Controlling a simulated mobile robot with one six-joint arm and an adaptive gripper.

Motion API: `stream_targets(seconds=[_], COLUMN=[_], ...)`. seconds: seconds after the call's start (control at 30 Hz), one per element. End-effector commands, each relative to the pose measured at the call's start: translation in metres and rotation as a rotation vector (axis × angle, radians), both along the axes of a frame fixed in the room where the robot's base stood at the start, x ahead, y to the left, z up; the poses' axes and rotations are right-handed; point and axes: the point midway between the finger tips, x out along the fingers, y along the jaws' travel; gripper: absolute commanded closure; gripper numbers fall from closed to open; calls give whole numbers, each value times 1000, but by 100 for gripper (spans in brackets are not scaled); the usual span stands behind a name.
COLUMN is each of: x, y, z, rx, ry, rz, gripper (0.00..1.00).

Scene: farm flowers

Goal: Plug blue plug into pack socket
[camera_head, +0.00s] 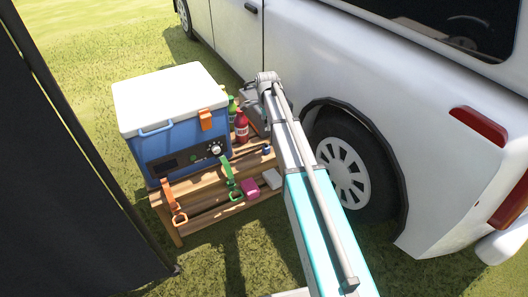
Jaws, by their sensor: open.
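A small blue piece, apparently the blue plug (266,149), lies near the right end of the wooden stand's top. A thin dark line, which looks like a cord, runs from it toward the blue cooler (180,145). My gripper (262,101) is at the far end of my arm, right of the cooler and beyond the blue piece. It is small and partly hidden by my arm, and I see nothing held in it. The jaws are open. I cannot make out a pack socket; a pale grey surface beside the gripper is mostly hidden.
The cooler with its white lid (170,95) fills most of the wooden stand (205,184). A red bottle (241,127), green strap (229,176), orange strap (174,203) and pink box (250,188) are close by. The white van (440,130) stands right; a dark panel (70,170) is left.

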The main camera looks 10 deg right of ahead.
Motion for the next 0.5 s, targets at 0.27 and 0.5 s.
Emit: stream_targets(seconds=[0.27,0.5], x=[0,0], y=[0,-1], z=[-3,-17], rx=[0,0], ry=[0,0], rz=[1,1], gripper=[11,11])
